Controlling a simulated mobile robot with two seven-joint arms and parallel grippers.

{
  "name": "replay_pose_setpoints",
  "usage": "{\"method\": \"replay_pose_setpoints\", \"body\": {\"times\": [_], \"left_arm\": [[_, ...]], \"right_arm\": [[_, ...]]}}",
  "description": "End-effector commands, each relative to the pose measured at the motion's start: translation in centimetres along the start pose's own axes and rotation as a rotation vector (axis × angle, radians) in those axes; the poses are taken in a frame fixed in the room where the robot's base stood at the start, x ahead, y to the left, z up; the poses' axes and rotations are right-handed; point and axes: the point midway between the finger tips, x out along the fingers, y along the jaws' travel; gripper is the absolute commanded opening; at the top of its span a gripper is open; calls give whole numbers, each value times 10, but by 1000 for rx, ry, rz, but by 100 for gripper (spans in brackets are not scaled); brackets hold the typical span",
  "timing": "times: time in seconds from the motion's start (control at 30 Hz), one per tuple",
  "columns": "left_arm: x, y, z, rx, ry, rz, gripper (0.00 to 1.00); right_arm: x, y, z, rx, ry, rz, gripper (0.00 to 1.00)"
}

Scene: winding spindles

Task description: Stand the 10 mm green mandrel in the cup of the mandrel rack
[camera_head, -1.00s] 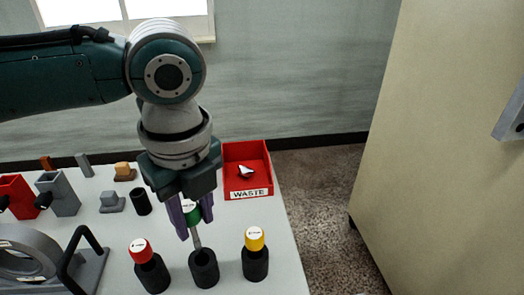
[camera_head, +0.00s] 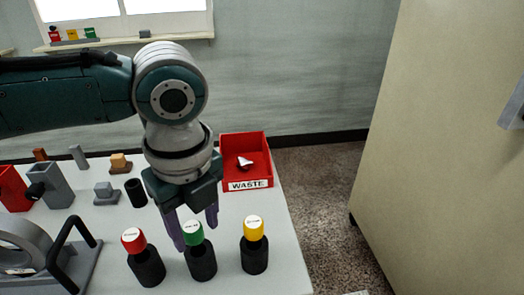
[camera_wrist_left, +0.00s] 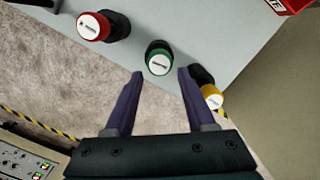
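The green mandrel (camera_head: 193,233) stands upright in the middle black cup (camera_head: 201,263) of the mandrel rack, with its white label facing up. It also shows in the left wrist view (camera_wrist_left: 158,60). My left gripper (camera_head: 197,232) is open, its purple fingers apart from the mandrel and holding nothing. In the left wrist view the fingers (camera_wrist_left: 158,85) spread to either side below the green cap. The red mandrel (camera_head: 133,240) stands in the left cup and the yellow mandrel (camera_head: 253,229) in the right cup. My right gripper is not in view.
A red waste bin (camera_head: 247,185) with a small pale piece in it stands at the table's back right. An empty-looking black cup (camera_head: 136,193) and grey and orange blocks are farther back. A grey winder with a black handle (camera_head: 72,246) is at left.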

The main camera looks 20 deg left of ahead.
Motion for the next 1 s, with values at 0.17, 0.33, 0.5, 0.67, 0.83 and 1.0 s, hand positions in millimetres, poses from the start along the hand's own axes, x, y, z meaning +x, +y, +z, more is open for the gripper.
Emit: {"method": "replay_pose_setpoints", "body": {"times": [0.17,0.33,0.5,0.67,0.83,1.0], "left_arm": [[0,0,0,0,0,0,71],[0,0,0,0,0,0,71],[-14,-1,0,1,0,-3,71],[-46,-2,0,2,0,-6,71],[-78,-1,1,1,-1,-5,71],[-96,-1,0,1,0,-2,71]], "right_arm": [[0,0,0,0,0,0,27],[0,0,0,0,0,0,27],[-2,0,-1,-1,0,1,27],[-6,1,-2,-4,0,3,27],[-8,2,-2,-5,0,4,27],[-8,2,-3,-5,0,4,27]]}}
